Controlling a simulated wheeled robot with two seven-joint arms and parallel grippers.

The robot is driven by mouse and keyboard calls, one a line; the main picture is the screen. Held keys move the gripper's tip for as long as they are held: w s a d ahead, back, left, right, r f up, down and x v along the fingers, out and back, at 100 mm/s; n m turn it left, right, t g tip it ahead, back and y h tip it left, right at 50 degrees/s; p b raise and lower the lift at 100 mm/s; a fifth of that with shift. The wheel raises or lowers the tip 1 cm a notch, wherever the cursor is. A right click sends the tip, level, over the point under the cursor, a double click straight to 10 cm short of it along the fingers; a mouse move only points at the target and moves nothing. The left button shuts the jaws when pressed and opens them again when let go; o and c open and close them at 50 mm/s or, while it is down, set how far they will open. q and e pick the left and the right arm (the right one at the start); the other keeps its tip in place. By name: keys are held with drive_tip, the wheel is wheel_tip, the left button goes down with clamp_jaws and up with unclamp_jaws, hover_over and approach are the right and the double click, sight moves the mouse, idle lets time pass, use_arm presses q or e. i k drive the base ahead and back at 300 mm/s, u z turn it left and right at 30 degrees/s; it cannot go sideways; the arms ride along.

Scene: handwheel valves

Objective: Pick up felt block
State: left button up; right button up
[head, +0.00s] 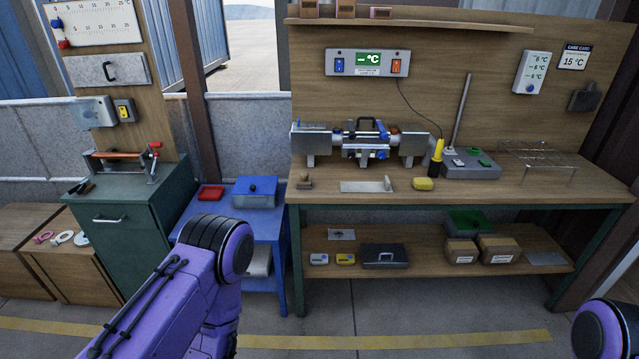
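Nothing in view is clearly marked as the felt block. A small yellow block (423,184) lies near the front edge of the workbench (480,188), right of a flat metal plate. A small brown block (305,184) stands at the bench's left front; I cannot tell which of them, if either, is felt. My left arm reaches in from the lower left and my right arm shows only at the lower right corner. Neither gripper is in view.
A clamped pipe and valve assembly (367,140) stands behind the metal plate (366,187). A yellow-handled tool (437,152), a grey box (470,165) and a wire rack (540,157) stand to the right. A blue cart (278,222) adjoins the bench's left. The floor in front is clear.

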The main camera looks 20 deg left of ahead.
sight(304, 182)
drive_tip(key=z, duration=0.45)
drive_tip(key=i, duration=0.8)
drive_tip(key=u, duration=0.35)
